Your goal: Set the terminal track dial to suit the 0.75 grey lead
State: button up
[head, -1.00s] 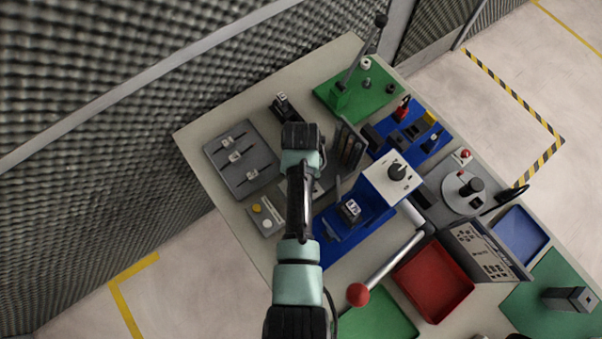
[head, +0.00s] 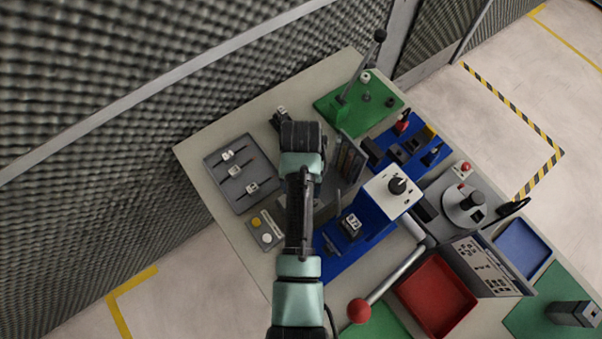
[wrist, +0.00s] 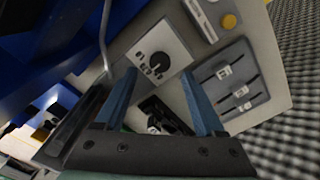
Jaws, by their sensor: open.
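In the wrist view a light panel with a round black dial (wrist: 158,62) lies just beyond my gripper (wrist: 158,76), between its two blue fingertips. The fingers are apart with nothing between them, and I see no contact with the dial. The tag writing is too small to read. I cannot tell which dial is the track dial.
A button panel (head: 265,230) stands beside the tray. A black tagged block (head: 279,116) is near my wrist. A dark upright rack (head: 349,158), the blue press base (head: 345,250) and a red-knobbed lever (head: 359,311) crowd the right. A foam wall (head: 90,120) is at left.

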notch_tip(320, 180, up, 8)
jog(key=b, duration=0.1)
jog(key=shift+r, duration=0.2)
dwell(0.5)
